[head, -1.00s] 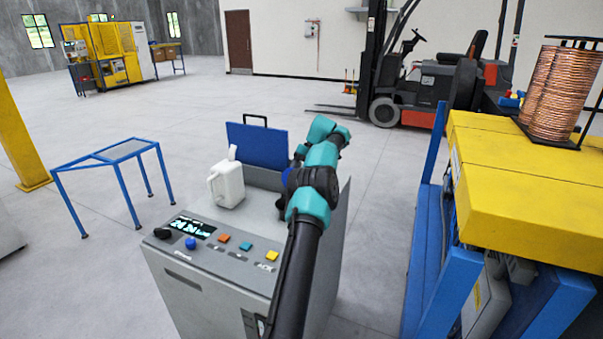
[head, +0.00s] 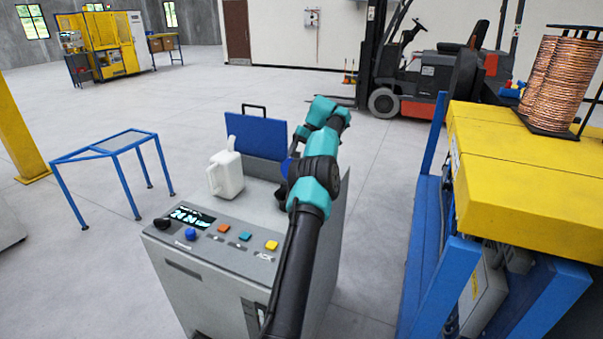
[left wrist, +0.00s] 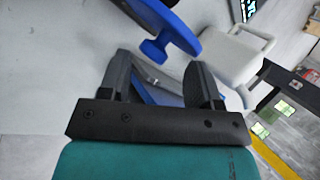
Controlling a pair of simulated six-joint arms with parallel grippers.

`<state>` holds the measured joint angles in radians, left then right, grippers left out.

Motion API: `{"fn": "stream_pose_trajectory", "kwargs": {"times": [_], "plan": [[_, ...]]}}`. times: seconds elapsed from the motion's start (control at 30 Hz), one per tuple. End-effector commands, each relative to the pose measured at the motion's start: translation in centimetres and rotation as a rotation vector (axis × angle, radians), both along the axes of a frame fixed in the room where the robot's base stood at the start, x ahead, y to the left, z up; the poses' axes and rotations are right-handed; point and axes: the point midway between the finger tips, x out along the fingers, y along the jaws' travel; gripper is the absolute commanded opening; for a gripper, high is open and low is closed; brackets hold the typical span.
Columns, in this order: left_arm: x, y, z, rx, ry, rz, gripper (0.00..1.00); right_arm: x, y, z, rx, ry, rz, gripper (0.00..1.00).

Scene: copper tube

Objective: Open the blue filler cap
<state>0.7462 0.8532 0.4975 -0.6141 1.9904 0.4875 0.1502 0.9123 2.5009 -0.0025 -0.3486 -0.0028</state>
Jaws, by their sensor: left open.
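The blue filler cap (left wrist: 165,28) is a round disc with a raised grip. It shows at the top of the left wrist view, just beyond and apart from my fingers. In the head view only a small blue part of it (head: 287,167) shows beside my teal and black arm, on top of the grey machine (head: 262,200). My left gripper (left wrist: 160,72) is open, with nothing between its fingers. In the head view my arm mostly hides this gripper. My right gripper is not in view. I cannot tell whether the cap is loosened.
A white jug (head: 226,176) stands on the machine left of my arm; it also shows in the left wrist view (left wrist: 232,52). A blue panel with a black handle (head: 256,137) stands behind. A blue-framed table (head: 122,146) is left, a yellow-topped bench (head: 530,165) right.

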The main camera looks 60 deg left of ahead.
Motion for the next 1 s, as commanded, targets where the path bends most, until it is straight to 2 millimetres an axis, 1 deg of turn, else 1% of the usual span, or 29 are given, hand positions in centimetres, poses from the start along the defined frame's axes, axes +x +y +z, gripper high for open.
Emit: {"fn": "stream_pose_trajectory", "kwargs": {"times": [0.27, 0.47, 0.77, 1.0], "plan": [[-0.3, -0.6, 0.2, 0.0, 0.001, -0.001, 0.58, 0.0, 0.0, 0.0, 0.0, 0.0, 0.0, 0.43], [-0.7, -1.4, 0.3, -0.002, 0.001, -0.001, 0.58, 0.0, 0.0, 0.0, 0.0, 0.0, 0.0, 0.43], [-1.5, -3.1, 0.4, -0.002, 0.0, 0.0, 0.58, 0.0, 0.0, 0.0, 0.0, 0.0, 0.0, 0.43], [-2.4, -4.9, 0.6, -0.003, 0.001, 0.001, 0.58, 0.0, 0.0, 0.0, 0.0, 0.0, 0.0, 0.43]]}}
